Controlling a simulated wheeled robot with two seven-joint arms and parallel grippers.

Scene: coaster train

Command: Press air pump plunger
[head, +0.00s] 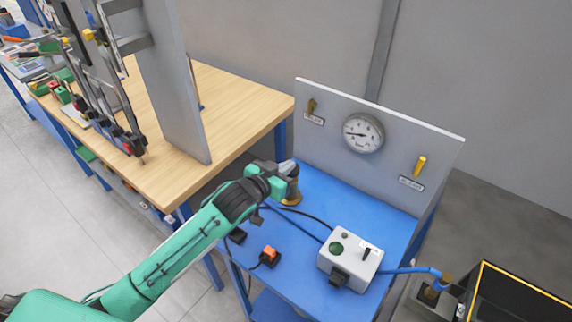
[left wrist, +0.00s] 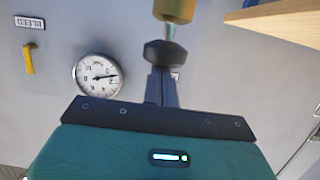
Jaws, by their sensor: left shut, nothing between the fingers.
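The air pump's brass-coloured part (head: 291,199) stands on the blue bench below my left gripper (head: 291,186). In the left wrist view, a black rounded plunger knob (left wrist: 167,53) sits on a short rod that leads to the brass pump body (left wrist: 174,9). My left gripper's fingers (left wrist: 161,72) are shut and empty, with their tips at the knob. They look in contact with it or very close; I cannot tell which. In the head view the gripper hides the knob. My right gripper is not in view.
A grey panel (head: 318,152) behind carries a gauge (head: 363,133) and a yellow BLEED lever (head: 420,166). A white control box (head: 350,258) with a green button and an orange connector (head: 270,254) stand on the blue bench (head: 305,242). A wooden table (head: 235,95) lies left.

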